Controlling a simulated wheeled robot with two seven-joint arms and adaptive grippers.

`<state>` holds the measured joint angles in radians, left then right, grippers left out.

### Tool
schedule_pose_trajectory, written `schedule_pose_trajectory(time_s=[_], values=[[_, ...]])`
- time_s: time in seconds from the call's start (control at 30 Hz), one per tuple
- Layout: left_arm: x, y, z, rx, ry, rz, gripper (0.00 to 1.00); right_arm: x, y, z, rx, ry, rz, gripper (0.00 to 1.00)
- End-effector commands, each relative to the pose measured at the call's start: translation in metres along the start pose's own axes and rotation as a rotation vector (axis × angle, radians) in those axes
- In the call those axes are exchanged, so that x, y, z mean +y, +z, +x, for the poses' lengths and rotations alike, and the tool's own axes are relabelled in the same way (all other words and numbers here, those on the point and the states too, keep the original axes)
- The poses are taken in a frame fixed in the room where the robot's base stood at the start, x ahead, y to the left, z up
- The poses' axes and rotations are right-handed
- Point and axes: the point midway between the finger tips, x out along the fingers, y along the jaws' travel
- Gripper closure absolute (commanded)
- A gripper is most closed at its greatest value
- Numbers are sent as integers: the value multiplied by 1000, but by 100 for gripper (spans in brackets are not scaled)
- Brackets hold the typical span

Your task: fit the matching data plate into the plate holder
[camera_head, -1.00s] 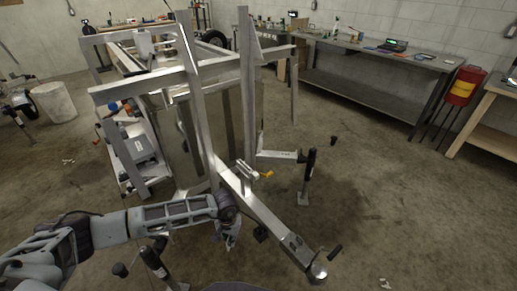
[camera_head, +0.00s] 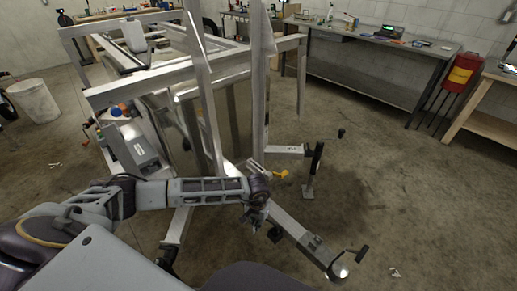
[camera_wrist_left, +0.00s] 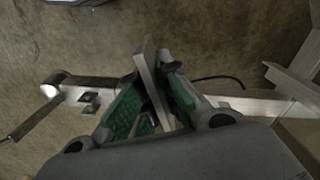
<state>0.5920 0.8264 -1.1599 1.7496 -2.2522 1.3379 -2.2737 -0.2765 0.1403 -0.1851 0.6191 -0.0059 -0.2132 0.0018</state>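My left gripper (camera_head: 254,217) is low over the trailer's drawbar (camera_head: 298,232), beside the front frame. In the left wrist view its two green-padded fingers (camera_wrist_left: 150,108) close around a thin grey flat piece (camera_wrist_left: 148,72), seen nearly edge-on, which looks like a data plate. It stands out past the fingertips, and its face and any marking cannot be read. The drawbar (camera_wrist_left: 235,104) passes beyond the fingers, with the coupling head (camera_wrist_left: 50,91) at its left end. I cannot make out the plate holder with certainty. My right gripper is not in view.
The aluminium trailer frame (camera_head: 150,88) stands close ahead, with uprights near my left arm. A black jack stand (camera_head: 315,170) and a yellow handle (camera_head: 281,175) are beside the drawbar. A workbench (camera_head: 375,42) and red bin (camera_head: 462,72) stand behind. Floor at right is clear.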

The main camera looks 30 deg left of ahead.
Motion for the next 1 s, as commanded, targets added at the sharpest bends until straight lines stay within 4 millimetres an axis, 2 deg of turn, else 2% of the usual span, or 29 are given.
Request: schedule_pose_trajectory(time_s=[0.37,0.43,0.57,1.0], values=[[0,0,0,0,0,0,100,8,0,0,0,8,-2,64],[0,0,0,0,0,0,100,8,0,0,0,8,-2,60],[-1,-2,-2,1,0,-6,100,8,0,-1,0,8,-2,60],[-26,-33,-35,2,-7,-123,100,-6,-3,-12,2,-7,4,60]])
